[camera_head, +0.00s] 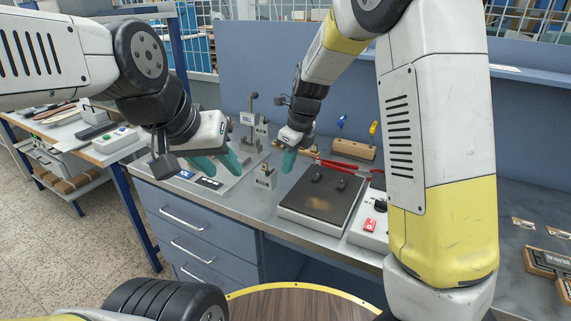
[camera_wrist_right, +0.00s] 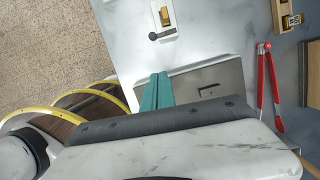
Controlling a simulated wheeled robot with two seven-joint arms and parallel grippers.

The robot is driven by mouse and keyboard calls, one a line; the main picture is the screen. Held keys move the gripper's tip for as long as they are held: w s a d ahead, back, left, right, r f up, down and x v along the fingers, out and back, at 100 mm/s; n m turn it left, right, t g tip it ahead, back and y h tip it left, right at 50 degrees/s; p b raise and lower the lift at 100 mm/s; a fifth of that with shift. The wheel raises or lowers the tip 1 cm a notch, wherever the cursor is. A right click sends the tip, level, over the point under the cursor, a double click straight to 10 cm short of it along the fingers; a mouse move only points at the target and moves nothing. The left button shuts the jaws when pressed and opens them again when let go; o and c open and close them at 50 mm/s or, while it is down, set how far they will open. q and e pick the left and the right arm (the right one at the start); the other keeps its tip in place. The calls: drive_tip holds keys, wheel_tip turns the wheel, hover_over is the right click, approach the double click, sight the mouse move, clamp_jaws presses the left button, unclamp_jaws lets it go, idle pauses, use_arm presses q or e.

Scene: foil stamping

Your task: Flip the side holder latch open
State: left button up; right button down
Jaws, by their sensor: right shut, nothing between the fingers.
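A small metal holder (camera_head: 266,177) stands on the bench between my two grippers in the head view. In the right wrist view, a pale holder plate with a brass-coloured slot (camera_wrist_right: 167,18) and a short lever with a dark knob (camera_wrist_right: 154,36) shows ahead of my fingers. I cannot tell for certain that these are the same part. My right gripper (camera_head: 289,160) points down above the bench behind the holder. Its teal fingers (camera_wrist_right: 157,92) are together with nothing between them, apart from the lever. My left gripper (camera_head: 215,164) is open and empty, over the bench's left part.
A dark-topped plate unit (camera_head: 322,193) lies to the right, with a red-button box (camera_head: 372,226) beside it. Red tongs (camera_head: 345,166) lie behind it, near a wooden tool block (camera_head: 353,149). An upright press (camera_head: 251,121) stands at the back left.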

drive_tip(key=v, duration=0.6)
drive_tip(key=shift+r, duration=0.35)
drive_tip(key=shift+s+d, duration=0.1)
drive_tip(key=s+d+r+n+t, duration=0.2)
drive_tip(key=s+d+r+n, duration=0.1)
drive_tip(key=s+d+n, duration=0.5)
drive_tip(key=s+d+r+n+t, duration=0.2)
drive_tip(key=s+d+r+n, duration=0.2)
drive_tip(key=s+d+n, duration=0.4)
drive_tip(key=s+n, duration=0.6)
drive_tip(key=n, duration=0.2)
drive_tip(key=shift+r+t, duration=0.2)
drive_tip(key=shift+t, duration=0.2)
